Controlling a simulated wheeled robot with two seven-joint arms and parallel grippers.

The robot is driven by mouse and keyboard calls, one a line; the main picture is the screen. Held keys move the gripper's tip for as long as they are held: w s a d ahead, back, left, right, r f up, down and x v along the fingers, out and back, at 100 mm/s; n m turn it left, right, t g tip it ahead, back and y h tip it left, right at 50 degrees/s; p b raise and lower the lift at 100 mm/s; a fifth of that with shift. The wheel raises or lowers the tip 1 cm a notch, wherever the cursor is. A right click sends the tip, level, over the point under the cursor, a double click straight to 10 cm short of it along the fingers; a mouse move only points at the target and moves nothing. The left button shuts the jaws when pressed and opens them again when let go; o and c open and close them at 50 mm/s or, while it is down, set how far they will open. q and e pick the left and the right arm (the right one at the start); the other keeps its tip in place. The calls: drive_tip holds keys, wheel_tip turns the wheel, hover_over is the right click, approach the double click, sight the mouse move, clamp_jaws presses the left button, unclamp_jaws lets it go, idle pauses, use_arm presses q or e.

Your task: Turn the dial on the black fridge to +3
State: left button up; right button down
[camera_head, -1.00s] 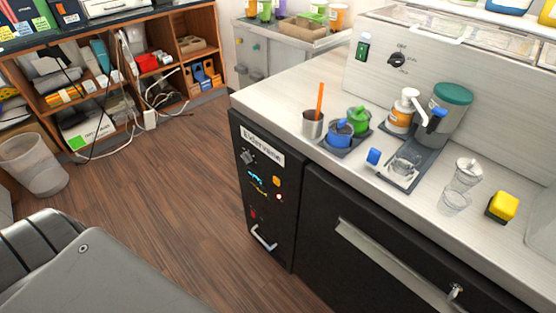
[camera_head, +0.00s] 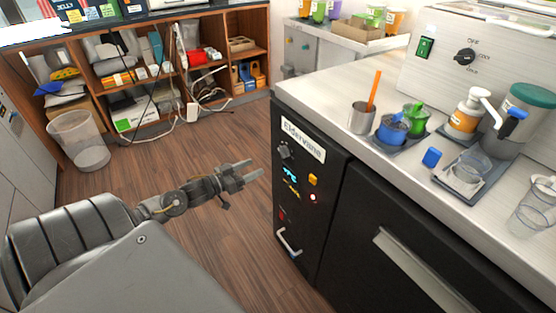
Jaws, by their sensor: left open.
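The black fridge (camera_head: 312,225) stands under the counter on the right, with an "Eldervane" label (camera_head: 303,139) on its narrow front panel. A small dark dial (camera_head: 285,151) sits near the top left of that panel, below the label. Its scale and pointer are too small to read. My left gripper (camera_head: 252,170) is open and empty, in the air just left of the panel. Its two fingers point right, toward the panel, a little lower than the dial in the picture, and appear apart from it. My right gripper is out of view.
Magnets and a pale handle (camera_head: 288,243) sit lower on the panel. The counter above holds a metal cup (camera_head: 362,118), trays and a pump bottle (camera_head: 467,110). Another dial (camera_head: 465,56) is on the steel unit. A bin (camera_head: 79,142) stands at left. The wood floor between is clear.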

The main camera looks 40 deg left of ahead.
sight(283, 152)
use_arm(q)
drive_tip(key=r+x, duration=0.1)
drive_tip(key=x, duration=1)
drive_tip(key=shift+d+r+h, duration=0.2)
drive_tip(key=shift+d+h, duration=0.1)
drive_tip(key=shift+d, duration=0.05)
drive_tip(key=shift+c, duration=0.3)
drive_tip(key=c, duration=0.9)
